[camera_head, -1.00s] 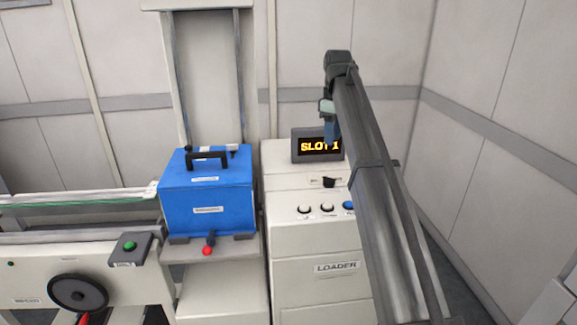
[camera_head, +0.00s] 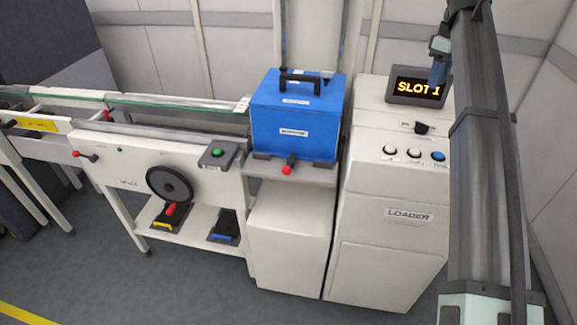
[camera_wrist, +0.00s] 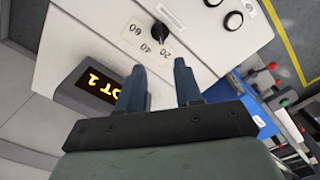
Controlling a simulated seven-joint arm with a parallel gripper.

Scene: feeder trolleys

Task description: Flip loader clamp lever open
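The loader clamp lever, a short dark lever with a red ball knob (camera_head: 287,170), sticks out at the front of the small shelf under the blue box (camera_head: 297,128). In the wrist view a small red knob (camera_wrist: 285,102) shows near the blue box (camera_wrist: 247,110), but I cannot tell if it is this lever's. My gripper (camera_head: 438,72) is up in front of the loader's display, to the right of the lever and well apart from it. In the wrist view its two blue-grey fingers (camera_wrist: 160,76) are parted with nothing between them.
The white loader cabinet (camera_head: 385,240) carries a SLOT 1 display (camera_head: 418,88), a black selector knob (camera_head: 421,128) and several round buttons. Left of the shelf are a conveyor rail (camera_head: 170,105), a black handwheel (camera_head: 169,184) and a green button (camera_head: 217,153). Open floor lies in front.

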